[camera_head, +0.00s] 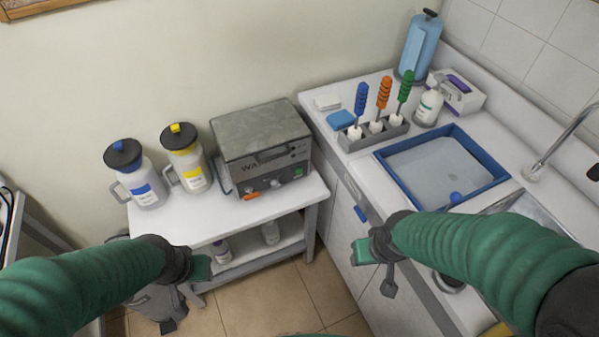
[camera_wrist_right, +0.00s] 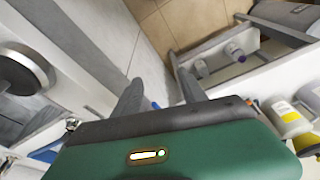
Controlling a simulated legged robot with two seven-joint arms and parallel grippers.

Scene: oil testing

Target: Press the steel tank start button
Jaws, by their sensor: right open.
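The steel tank (camera_head: 262,140) is a grey metal box with a lid on the white cart against the wall. Its front panel has dark knobs, an orange control (camera_head: 251,197) at lower left and a green button (camera_head: 298,171) at right. Labels are too small to read. My right gripper (camera_head: 378,258) is open and empty, in front of the counter cabinet, right of and nearer than the tank. Its spread fingers show in the right wrist view (camera_wrist_right: 160,92). My left gripper (camera_head: 182,308) hangs before the cart's left front, apart from the tank; its finger gap is unclear.
Two jugs, blue-labelled (camera_head: 141,185) and yellow-labelled (camera_head: 187,165), stand left of the tank. Small bottles (camera_head: 270,232) sit on the cart's lower shelf. The counter at right holds a tool rack (camera_head: 373,135) and a blue tray (camera_head: 497,172). Tiled floor (camera_head: 270,300) is clear.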

